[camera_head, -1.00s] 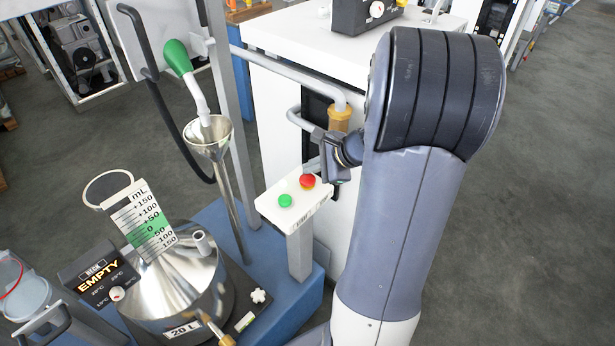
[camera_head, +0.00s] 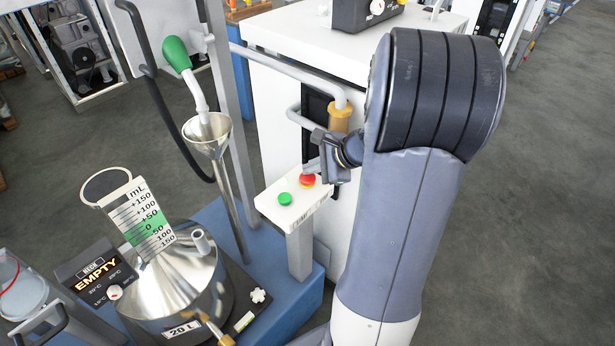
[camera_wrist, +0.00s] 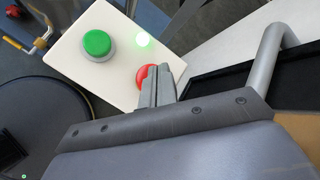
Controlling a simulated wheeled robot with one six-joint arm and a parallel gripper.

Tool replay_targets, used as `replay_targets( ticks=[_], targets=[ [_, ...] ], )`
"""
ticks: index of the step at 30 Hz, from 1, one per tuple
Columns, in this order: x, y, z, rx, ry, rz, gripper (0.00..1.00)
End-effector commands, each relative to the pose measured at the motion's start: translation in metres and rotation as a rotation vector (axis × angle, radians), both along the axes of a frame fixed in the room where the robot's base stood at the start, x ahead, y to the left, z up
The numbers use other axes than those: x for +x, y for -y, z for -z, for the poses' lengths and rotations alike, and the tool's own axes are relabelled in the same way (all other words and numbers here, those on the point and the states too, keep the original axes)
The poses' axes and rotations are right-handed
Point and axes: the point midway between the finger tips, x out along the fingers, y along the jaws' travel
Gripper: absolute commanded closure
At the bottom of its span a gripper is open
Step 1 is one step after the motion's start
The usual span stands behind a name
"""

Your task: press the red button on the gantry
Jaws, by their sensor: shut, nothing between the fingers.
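The red button (camera_head: 308,181) is on the white control box (camera_head: 275,211) on a grey post, beside a green button (camera_head: 285,198). In the wrist view the red button (camera_wrist: 143,75) is partly hidden behind my fingers. My gripper (camera_head: 314,168) is shut and empty, with its fingertips at the red button. They overlap it in both views and look to be touching it; I cannot tell how far it is pressed. In the wrist view my gripper (camera_wrist: 163,84) covers its right side. A bright greenish-white spot (camera_wrist: 143,38) glows on the box.
A grey pipe with a brass-coloured end (camera_head: 339,117) runs close behind my gripper, by a white cabinet (camera_head: 280,75). A metal funnel (camera_head: 207,135) and a steel vessel (camera_head: 175,285) stand left of the control box. A display reads EMPTY (camera_head: 98,280). Open floor lies at right.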

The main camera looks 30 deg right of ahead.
Motion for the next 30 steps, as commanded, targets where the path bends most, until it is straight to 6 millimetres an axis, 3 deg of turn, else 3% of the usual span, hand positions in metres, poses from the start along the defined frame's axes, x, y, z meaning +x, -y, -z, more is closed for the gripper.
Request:
replay_targets(
  ticks=[30],
  targets=[
    [-0.0001,0.0000,0.0084,0.000,0.000,0.000,1.00]
  ],
)
